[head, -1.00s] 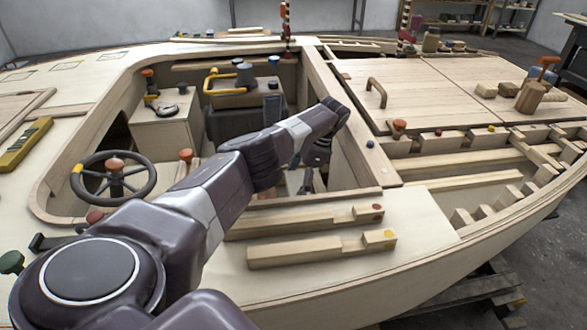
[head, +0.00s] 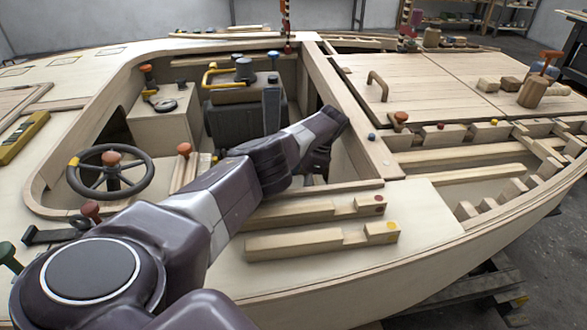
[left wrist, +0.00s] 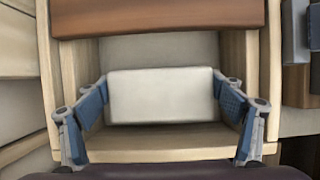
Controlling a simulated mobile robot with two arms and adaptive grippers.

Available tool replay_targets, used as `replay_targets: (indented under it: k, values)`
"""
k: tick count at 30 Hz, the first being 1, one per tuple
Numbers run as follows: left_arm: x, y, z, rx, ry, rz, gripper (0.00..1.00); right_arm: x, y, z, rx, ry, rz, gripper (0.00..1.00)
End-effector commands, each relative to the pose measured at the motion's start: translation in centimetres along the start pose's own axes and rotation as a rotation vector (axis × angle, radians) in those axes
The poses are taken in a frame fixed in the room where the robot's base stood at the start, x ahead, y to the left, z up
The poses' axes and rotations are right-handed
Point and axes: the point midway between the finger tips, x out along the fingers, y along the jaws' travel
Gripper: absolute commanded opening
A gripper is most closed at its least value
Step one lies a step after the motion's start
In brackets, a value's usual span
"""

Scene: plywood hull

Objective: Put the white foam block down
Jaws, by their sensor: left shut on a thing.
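The white foam block (left wrist: 160,94) is in the middle of the left wrist view, between the two blue finger pads of my left gripper (left wrist: 160,102). The gripper is shut on it from its left and right ends. The block is in front of or inside an open wooden compartment (left wrist: 75,75) with pale side walls; whether it touches the floor of it I cannot tell. In the head view my left arm reaches into the boat's cockpit, and the gripper (head: 316,172) is mostly hidden behind the arm and the cockpit edge. The block is hidden there. My right gripper is not in view.
A reddish-brown board (left wrist: 160,17) spans the compartment's far side. In the head view, two notched timbers (head: 320,240) lie on the deck before the cockpit. A steering wheel (head: 111,172) stands at left, and a dark upright box (head: 271,105) is behind my arm.

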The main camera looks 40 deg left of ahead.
Motion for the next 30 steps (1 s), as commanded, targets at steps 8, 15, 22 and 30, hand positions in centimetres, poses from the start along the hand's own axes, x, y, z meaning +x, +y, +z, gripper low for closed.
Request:
replay_targets:
  k: [8, 15, 22, 30]
  values:
    - [0.1, 0.0, -0.1, 0.000, 0.000, 0.000, 0.95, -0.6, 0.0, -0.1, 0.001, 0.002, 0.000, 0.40]
    - [0.1, 0.0, -0.1, 0.000, 0.000, 0.000, 1.00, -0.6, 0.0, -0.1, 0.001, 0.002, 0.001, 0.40]
    - [-0.2, 0.0, 0.1, 0.000, 0.000, 0.000, 1.00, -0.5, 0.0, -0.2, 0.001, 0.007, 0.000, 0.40]
    - [-5.1, -0.1, 0.0, -0.001, 0.002, -0.002, 1.00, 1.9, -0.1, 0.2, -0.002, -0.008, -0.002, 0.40]
